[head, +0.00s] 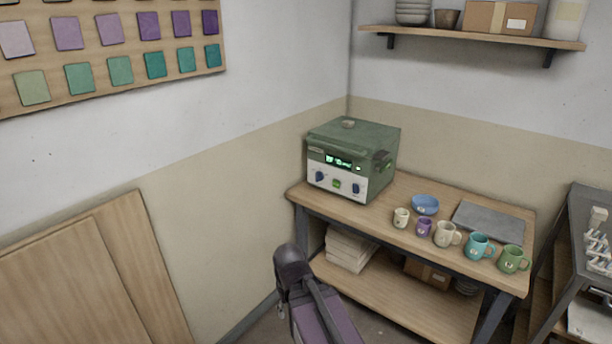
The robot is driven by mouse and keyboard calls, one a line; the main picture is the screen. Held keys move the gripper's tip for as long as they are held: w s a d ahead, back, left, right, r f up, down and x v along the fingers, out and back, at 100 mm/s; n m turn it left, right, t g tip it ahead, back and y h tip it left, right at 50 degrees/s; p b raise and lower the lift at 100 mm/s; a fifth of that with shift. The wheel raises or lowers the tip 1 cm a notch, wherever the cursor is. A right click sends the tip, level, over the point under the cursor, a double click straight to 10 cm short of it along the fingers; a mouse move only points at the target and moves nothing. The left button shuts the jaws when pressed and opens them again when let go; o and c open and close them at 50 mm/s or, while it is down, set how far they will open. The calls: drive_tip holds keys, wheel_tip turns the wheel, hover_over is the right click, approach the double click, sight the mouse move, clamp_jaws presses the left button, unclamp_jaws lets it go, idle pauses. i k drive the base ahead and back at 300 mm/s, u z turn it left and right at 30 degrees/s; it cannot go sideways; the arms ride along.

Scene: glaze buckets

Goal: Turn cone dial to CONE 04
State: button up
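A small green kiln (385,172) stands at the left end of the wooden table, with a lit green display (339,161) whose text is too small to read. Below it, the white panel carries a left blue dial (320,176), a green button (337,184) and a right blue dial (355,188). I cannot tell which dial is the cone dial, nor what either points to. Part of my arm, dark and purple, rises from the bottom middle, in front of and below the table. My gripper's fingers do not show.
Several cups (446,234), a blue bowl (425,204) and a grey slab (489,222) share the wooden table (375,214). A dark-framed rack (578,240) stands at the right. Boards (85,275) lean on the left wall. The space before the kiln's panel looks clear.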

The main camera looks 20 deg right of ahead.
sight(319, 175)
drive_tip(key=z, duration=0.1)
drive_tip(key=i, duration=1.2)
drive_tip(key=z, duration=0.6)
